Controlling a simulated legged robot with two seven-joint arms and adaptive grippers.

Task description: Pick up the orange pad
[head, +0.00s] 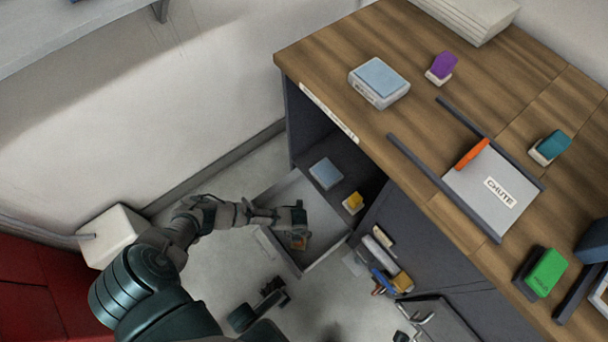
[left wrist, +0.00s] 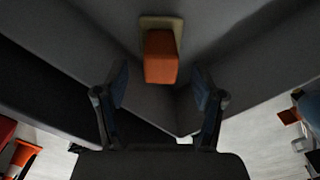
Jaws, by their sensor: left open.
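An orange pad (head: 298,242) with a pale base lies in the open drawer (head: 328,258) below the desk, partly hidden by my left gripper (head: 299,222). In the left wrist view the orange pad (left wrist: 160,57) shows its orange block on a beige base. It lies ahead of my left gripper (left wrist: 160,88), roughly centred between the two fingers. The fingers are spread apart, with nothing held. From these views I cannot tell how far the fingertips are from the pad.
Drawer walls surround the gripper. Above the drawer, a blue-topped box (head: 326,173) and a yellow stamp (head: 353,202) sit in the cubby. The desk top (head: 330,60) overhangs behind. An orange bar (head: 472,153) lies at the chute plate (head: 490,190). A white box (head: 112,236) stands left.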

